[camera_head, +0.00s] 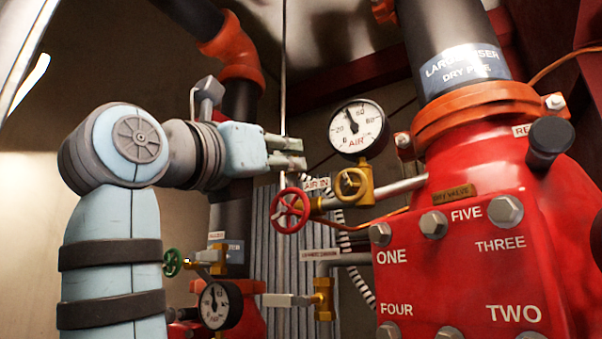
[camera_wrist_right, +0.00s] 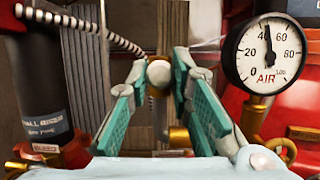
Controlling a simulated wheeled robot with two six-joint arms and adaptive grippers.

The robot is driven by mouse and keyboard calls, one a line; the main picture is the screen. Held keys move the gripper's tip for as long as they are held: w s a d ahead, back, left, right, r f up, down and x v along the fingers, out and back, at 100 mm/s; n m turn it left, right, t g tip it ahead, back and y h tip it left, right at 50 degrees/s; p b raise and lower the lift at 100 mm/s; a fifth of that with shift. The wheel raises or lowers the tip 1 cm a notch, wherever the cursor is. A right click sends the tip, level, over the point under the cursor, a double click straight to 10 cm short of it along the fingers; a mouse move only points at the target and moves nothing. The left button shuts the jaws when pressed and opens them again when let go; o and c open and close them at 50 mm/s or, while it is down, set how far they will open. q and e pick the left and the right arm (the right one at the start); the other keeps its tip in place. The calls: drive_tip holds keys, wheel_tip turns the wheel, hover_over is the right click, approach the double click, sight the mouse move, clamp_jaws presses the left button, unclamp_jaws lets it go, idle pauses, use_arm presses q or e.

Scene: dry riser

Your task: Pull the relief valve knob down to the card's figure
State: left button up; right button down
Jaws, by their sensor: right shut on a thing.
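My right gripper (camera_head: 301,154) reaches from the left toward the pipework, below left of the air gauge. In the right wrist view its two teal-padded fingers (camera_wrist_right: 160,82) are closed around a small round tan knob (camera_wrist_right: 158,77) at their tips. In the head view the knob is hidden by the fingers. The air gauge (camera_head: 358,126) is a white dial with its needle nearly upright, a little past 40; it also shows in the right wrist view (camera_wrist_right: 264,54). I see no card with a figure. My left gripper is out of view.
The red dry valve (camera_head: 455,265) with labelled bolts fills the right. A black knob (camera_head: 550,138) juts from it. A second gauge (camera_head: 220,305) and a green handwheel (camera_head: 173,262) are lower left.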

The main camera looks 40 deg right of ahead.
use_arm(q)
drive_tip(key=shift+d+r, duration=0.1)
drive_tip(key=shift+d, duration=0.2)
use_arm(e)
drive_tip(key=shift+a, duration=0.2)
drive_tip(key=shift+a, duration=0.1)
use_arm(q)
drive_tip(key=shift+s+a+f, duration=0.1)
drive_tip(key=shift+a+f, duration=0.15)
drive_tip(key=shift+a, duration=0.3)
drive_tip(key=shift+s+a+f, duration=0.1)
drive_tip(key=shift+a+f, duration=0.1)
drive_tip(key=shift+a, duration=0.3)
use_arm(e)
drive_tip(key=a, duration=0.2)
drive_tip(key=s, duration=0.1)
drive_tip(key=shift+a+r, duration=0.4)
drive_tip(key=shift+d, duration=0.1)
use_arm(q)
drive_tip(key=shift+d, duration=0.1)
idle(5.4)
